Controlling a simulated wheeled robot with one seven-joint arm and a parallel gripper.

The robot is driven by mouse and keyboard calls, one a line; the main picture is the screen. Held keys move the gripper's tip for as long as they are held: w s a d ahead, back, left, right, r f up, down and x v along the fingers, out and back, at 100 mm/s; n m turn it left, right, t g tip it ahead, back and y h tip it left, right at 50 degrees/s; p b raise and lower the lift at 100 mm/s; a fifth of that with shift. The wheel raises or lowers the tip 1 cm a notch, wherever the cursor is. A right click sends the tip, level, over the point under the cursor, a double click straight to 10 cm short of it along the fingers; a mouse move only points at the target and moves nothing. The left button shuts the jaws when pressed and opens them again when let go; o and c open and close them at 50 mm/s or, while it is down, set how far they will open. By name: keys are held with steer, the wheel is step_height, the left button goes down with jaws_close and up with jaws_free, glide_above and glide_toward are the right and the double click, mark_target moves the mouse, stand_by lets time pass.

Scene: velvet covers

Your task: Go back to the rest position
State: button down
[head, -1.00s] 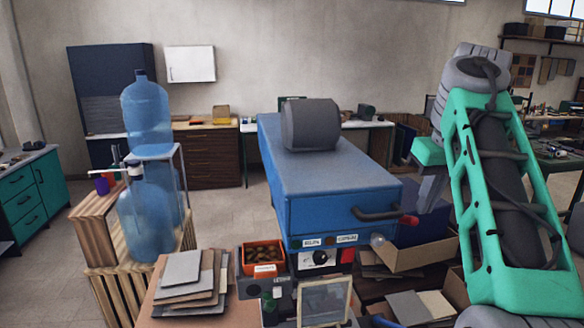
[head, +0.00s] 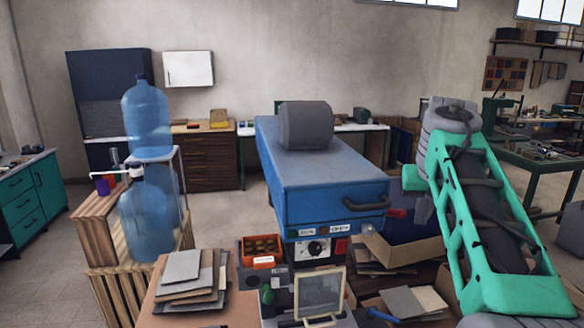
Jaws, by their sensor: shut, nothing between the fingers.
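My green and grey arm (head: 490,220) rises from the lower right of the head view to a grey joint (head: 450,118). A short green and grey part of it shows just left of that joint, beside the right side of the blue machine (head: 315,185). My gripper does not show; it is hidden or outside the picture. No object is seen held.
The blue machine carries a grey drum-shaped part on top. In front are an orange bin (head: 262,261), a framed panel (head: 319,296) and stacked grey sheets (head: 190,275). An open cardboard box (head: 410,250) lies beside my arm. Blue water bottles (head: 148,215) stand left.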

steer(key=s+a+f+g, duration=0.1)
steer(key=s+a+f, duration=0.15)
steer(key=f, duration=0.65)
steer(key=s+a+f, duration=0.2)
steer(key=s+f, duration=0.2)
steer(key=f, duration=0.5)
steer(key=s+a+f+n+y+b, duration=0.1)
steer(key=s+a+f, duration=0.2)
steer(key=s+f, duration=0.3)
steer(key=s+a+f, duration=0.3)
steer(key=s, duration=0.4)
steer(key=shift+n+t, duration=0.6)
steer(key=shift+n, duration=0.1)
steer(key=shift+s+a+r+b, duration=0.25)
steer(key=shift+s+a+r, duration=0.15)
steer(key=shift+a+r, duration=0.35)
steer(key=shift+s+a+r+b, duration=0.25)
steer(key=shift+s+a+r, duration=0.15)
steer(key=shift+r, duration=0.55)
